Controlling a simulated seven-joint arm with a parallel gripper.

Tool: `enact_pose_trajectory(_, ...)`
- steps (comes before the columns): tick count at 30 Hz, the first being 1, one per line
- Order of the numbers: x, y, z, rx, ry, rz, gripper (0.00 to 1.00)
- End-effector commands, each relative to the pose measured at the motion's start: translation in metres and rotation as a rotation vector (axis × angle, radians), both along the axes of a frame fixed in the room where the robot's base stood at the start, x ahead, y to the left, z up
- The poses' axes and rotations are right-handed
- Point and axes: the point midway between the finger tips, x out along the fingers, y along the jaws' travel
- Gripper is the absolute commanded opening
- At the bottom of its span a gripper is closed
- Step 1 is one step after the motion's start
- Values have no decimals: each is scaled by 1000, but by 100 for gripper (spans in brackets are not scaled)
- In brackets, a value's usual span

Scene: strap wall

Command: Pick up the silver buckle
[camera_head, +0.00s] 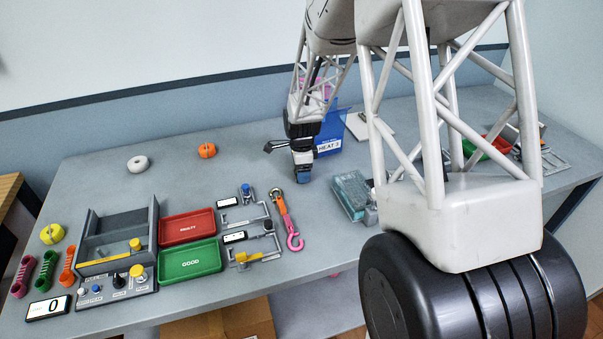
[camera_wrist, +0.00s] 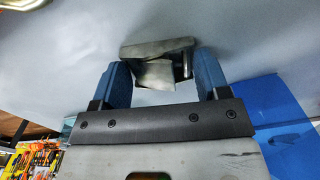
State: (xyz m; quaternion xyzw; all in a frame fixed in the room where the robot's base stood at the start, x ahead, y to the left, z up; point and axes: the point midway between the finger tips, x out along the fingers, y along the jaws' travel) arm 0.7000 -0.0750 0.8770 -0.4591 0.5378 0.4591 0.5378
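The silver buckle (camera_wrist: 158,48) shows in the wrist view as a grey metal bar with a paler piece below it, on the grey table. My gripper (camera_wrist: 160,72) has two blue fingers standing wide apart, one on each side of the buckle's lower part. The bar lies just beyond the fingertips. I cannot tell whether the right finger touches the buckle. In the head view my gripper (camera_head: 303,178) points down at the table in front of a blue panel, and the buckle is hidden there.
The blue panel marked HEAT 3 (camera_head: 330,135) stands close behind my gripper. A pink and orange strap with hooks (camera_head: 283,215) lies to the left. Red (camera_head: 187,228) and green (camera_head: 190,260) trays are further left. A teal box (camera_head: 350,194) lies to the right.

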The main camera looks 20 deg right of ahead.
Motion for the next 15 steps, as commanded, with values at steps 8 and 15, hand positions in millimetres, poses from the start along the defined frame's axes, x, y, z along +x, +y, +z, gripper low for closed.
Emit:
enact_pose_trajectory(8, 0, 0, 0, 0, 0, 0, 43)
enact_pose_trajectory(15, 0, 0, 3, 0, -1, 0, 43)
